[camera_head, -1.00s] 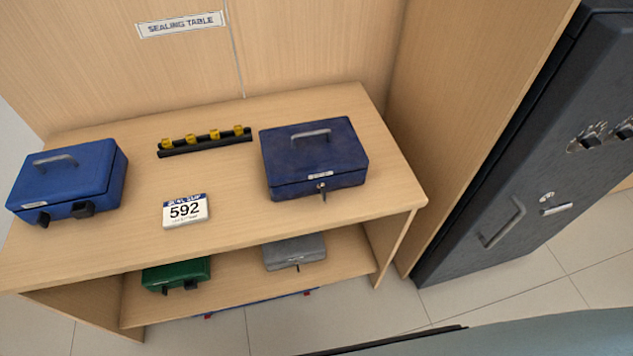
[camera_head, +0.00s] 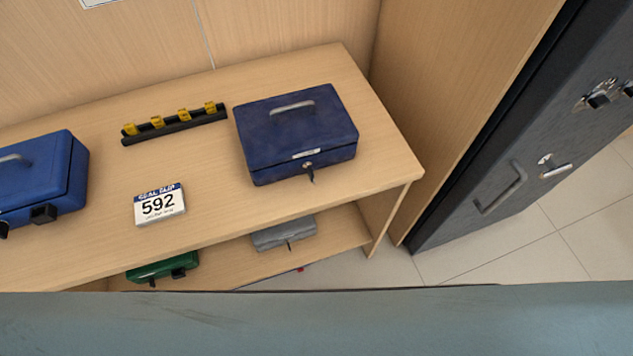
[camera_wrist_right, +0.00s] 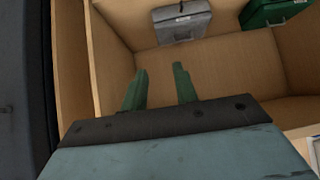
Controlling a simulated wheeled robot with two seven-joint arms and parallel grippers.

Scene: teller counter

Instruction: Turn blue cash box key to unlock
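A dark blue cash box (camera_head: 296,132) with a grey top handle sits at the right end of the wooden table. Its key (camera_head: 310,174) sticks out of the lock on the front face and hangs down. A second, brighter blue cash box (camera_head: 38,182) is at the left end, partly cut off, with dark fittings on its front. My right gripper (camera_wrist_right: 161,80) shows in the right wrist view with its two green fingers apart and nothing between them, facing the lower shelf. Neither gripper shows in the head view.
The wooden table (camera_head: 225,185) holds a 592 seal slip block (camera_head: 160,205) and a black rack with yellow clips (camera_head: 175,124). On the lower shelf are a grey box (camera_head: 284,233) and a green box (camera_head: 163,267). A dark safe (camera_head: 520,150) stands at the right.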

